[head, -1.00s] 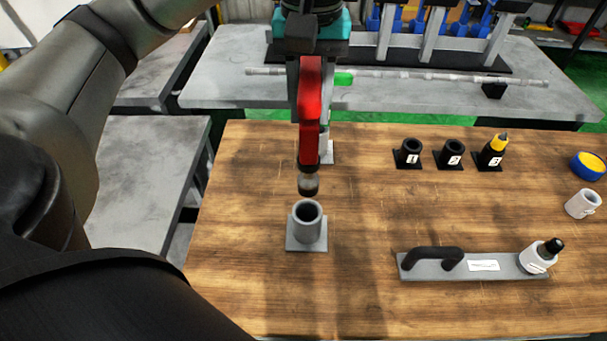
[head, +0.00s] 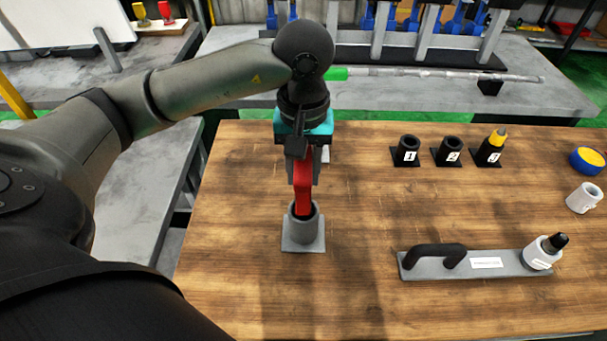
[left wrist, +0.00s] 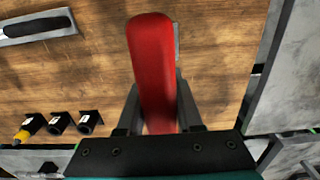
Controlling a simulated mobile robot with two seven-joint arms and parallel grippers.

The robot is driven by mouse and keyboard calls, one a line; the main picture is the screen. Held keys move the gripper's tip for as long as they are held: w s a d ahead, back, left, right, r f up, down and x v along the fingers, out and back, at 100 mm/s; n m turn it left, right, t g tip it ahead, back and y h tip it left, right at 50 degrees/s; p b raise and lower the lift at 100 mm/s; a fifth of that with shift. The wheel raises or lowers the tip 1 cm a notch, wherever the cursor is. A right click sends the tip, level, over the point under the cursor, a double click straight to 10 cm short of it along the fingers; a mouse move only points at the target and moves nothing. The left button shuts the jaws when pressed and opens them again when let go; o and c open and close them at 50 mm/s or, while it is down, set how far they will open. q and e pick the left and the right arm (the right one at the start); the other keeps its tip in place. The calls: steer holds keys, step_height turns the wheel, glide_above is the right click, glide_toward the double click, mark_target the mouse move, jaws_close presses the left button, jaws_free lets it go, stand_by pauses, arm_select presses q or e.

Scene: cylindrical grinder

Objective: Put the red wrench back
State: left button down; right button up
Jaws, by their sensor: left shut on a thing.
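The red wrench (head: 303,187) stands upright with its lower end inside the grey cylindrical holder (head: 303,239) on the wooden table. My left gripper (head: 303,172) is above the holder and shut on the wrench's red body. In the left wrist view the red wrench (left wrist: 153,70) sits between the fingers of my left gripper (left wrist: 158,112). The wrench's lower end is hidden in the holder. My right gripper is not in view.
Three black numbered holders (head: 448,153) stand at the back right, one with a yellow-tipped tool. A grey plate with a black handle (head: 437,256) lies front right. A white cup (head: 584,198) and a blue-yellow round thing (head: 587,160) are far right.

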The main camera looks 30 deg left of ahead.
arm_select(q)
steer(key=shift+f, duration=0.55)
steer(key=shift+f, duration=0.15)
steer(key=c, duration=0.6)
jaws_free()
steer(key=shift+o, duration=0.2)
